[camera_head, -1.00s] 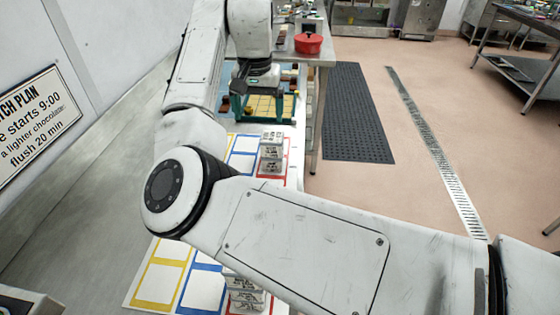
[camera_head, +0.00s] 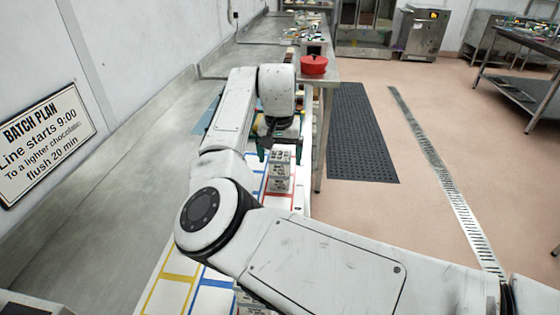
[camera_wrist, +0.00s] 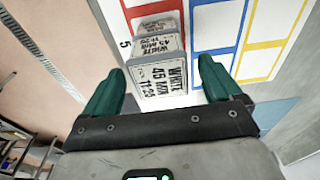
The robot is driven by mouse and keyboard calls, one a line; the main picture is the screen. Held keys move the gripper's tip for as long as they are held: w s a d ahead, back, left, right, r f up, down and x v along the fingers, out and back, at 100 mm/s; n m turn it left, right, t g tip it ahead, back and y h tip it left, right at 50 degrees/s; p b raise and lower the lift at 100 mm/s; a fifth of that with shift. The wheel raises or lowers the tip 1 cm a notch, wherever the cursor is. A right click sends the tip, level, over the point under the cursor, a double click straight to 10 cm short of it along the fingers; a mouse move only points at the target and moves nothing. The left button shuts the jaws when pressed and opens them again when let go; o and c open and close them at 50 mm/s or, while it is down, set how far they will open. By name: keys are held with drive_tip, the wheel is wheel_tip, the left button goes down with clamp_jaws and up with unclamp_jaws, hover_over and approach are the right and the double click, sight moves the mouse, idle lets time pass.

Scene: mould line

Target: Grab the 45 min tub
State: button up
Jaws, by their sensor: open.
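In the wrist view a grey-white tub (camera_wrist: 163,80) has a printed label reading "WHITE 45 MIN 11:25". It tops a stack, with another similarly labelled tub (camera_wrist: 155,22) showing behind it. My gripper (camera_wrist: 162,72) is open, with one teal finger at each side of the near tub and gaps visible; I cannot tell how far its tips reach along the tub. In the head view the stack of tubs (camera_head: 280,172) stands on the colour-outlined sheet, just below my gripper (camera_head: 279,148). My arm hides part of the sheet.
The white sheet (camera_head: 176,264) has yellow, blue and red outlined boxes. More tubs (camera_head: 244,299) show partly behind my arm. A red pot (camera_head: 313,66) stands farther along the steel counter (camera_head: 85,215). A batch plan sign (camera_head: 45,145) is on the left wall.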

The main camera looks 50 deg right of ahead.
drive_tip(key=shift+w+d+f, duration=0.1)
drive_tip(key=shift+f, duration=0.85)
drive_tip(key=c, duration=1.1)
drive_tip(key=shift+r, duration=0.1)
drive_tip(key=shift+r, duration=0.55)
drive_tip(key=s+r+p, duration=0.2)
drive_tip(key=s+r, duration=0.2)
drive_tip(key=r, duration=0.2)
drive_tip(key=s+d+r+p, duration=0.1)
drive_tip(key=s+r+p, duration=0.1)
drive_tip(key=s+r, duration=0.3)
drive_tip(key=s+r+p, duration=0.3)
drive_tip(key=s+r, duration=0.1)
drive_tip(key=r, duration=0.3)
drive_tip(key=shift+s+d+r, duration=0.4)
